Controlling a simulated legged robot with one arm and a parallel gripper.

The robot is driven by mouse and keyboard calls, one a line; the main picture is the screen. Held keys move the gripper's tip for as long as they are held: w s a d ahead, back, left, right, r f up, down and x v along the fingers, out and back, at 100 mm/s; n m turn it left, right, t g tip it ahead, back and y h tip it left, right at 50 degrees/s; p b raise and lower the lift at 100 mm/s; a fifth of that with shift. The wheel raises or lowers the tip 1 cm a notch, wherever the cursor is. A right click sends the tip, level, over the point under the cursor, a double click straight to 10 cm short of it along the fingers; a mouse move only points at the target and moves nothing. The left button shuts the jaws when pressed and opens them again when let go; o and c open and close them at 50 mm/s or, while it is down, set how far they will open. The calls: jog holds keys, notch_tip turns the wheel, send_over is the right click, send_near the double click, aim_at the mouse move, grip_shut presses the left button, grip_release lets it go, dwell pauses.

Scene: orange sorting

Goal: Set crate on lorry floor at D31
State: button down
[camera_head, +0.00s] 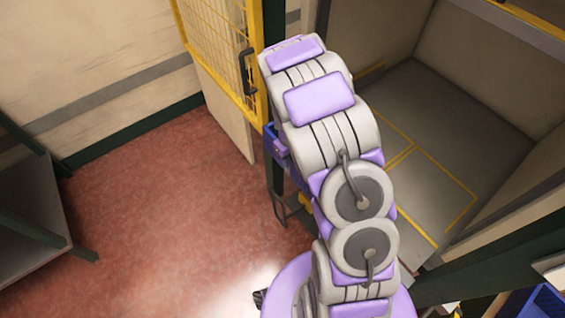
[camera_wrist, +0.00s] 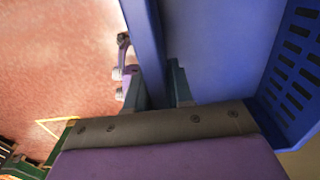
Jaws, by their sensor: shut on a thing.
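A blue crate (camera_wrist: 218,45) fills the upper right of the wrist view, with a slotted side at the right. My gripper (camera_wrist: 163,80) is shut on the crate's near wall. In the head view my arm hides most of the crate, and only a blue strip (camera_head: 290,172) shows at the arm's left edge. The lorry floor (camera_head: 463,108) lies to the right of my arm, grey with yellow lines marking out bays. No label D31 is readable. The crate shows beside the lorry opening; its height over the floor cannot be told.
A yellow mesh gate (camera_head: 215,45) with a dark handle stands left of the opening. A dark-framed shelf (camera_head: 30,215) is at far left. Another blue container (camera_head: 545,303) shows at the bottom right corner. The red floor (camera_head: 165,215) is clear, and the visible lorry bays look empty.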

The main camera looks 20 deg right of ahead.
jog(key=w+d+f+b, duration=0.1)
jog(key=w+d, duration=0.2)
jog(key=d, duration=0.8)
jog(key=w+d+f+b, duration=0.1)
jog(key=w+d, duration=0.2)
jog(key=d, duration=0.7)
jog(key=w+d+f+b, duration=0.1)
jog(key=w+d, duration=0.2)
jog(key=d, duration=0.8)
jog(key=shift+w+d+f+b, duration=0.2)
jog(key=shift+d+f+b, duration=0.35)
jog(key=shift+f, duration=0.8)
jog(key=shift+w+d+f+b, duration=0.3)
jog(key=shift+d+f, duration=0.5)
jog(key=shift+f, duration=0.5)
jog(key=shift+w+d+f+b, duration=0.15)
jog(key=shift+d+f+b, duration=0.4)
jog(key=shift+f, duration=0.8)
jog(key=shift+d, duration=0.1)
jog(key=c, duration=0.9)
grip_release()
